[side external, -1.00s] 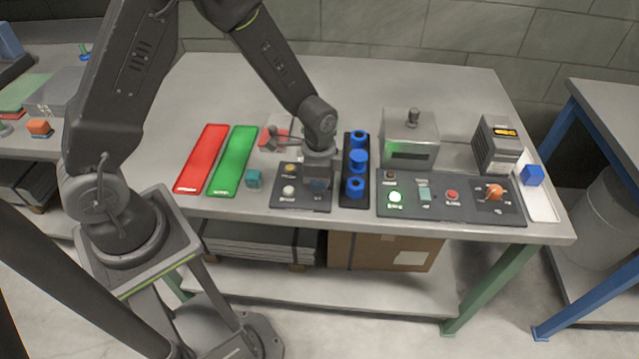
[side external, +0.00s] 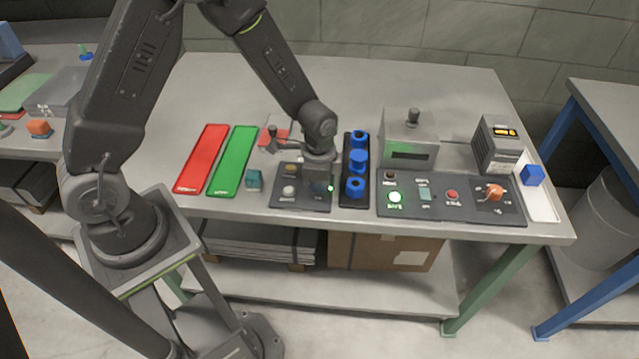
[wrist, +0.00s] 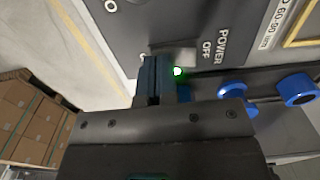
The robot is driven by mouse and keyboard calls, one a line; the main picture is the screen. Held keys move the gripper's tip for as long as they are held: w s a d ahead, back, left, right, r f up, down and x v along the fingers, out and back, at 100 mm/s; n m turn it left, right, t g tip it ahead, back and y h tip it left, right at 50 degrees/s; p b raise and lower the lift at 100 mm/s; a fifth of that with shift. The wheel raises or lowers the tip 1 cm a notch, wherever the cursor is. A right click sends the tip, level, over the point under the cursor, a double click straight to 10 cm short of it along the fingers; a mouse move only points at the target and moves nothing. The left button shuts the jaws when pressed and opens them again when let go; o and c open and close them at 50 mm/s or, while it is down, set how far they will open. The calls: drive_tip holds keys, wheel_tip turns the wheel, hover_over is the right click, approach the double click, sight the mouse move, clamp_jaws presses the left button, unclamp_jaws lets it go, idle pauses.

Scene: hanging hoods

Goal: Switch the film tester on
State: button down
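The film tester's dark panel (side external: 287,203) lies near the front edge of the bench, with a pale round button (side external: 289,190) and a darker one (side external: 290,170) on its left part. My gripper (side external: 318,186) points down over the panel's right part and hides the control there. In the wrist view the gripper's blue-grey fingertips (wrist: 158,75) look shut together, with nothing seen between them. They are at a grey switch piece (wrist: 172,50) beside the words POWER and OFF; contact is unclear. A small green light (wrist: 177,71) glows beside the fingertips.
A black rack with blue rings (side external: 356,160) stands just right of my gripper. Farther right are another control panel (side external: 440,210) and a grey box (side external: 409,130). Green (side external: 233,160) and red (side external: 203,160) mats and a teal block (side external: 254,179) lie to the left.

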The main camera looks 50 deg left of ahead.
drive_tip(key=shift+r, duration=3.4)
drive_tip(key=s+a+r+n+t, duration=0.1)
drive_tip(key=s+r+n+t, duration=0.4)
drive_tip(key=r, duration=0.9)
drive_tip(key=s+r+n, duration=0.4)
drive_tip(key=s+r, duration=0.3)
drive_tip(key=s, duration=0.4)
drive_tip(key=shift+s+a+t, duration=0.3)
drive_tip(key=shift+s, duration=0.1)
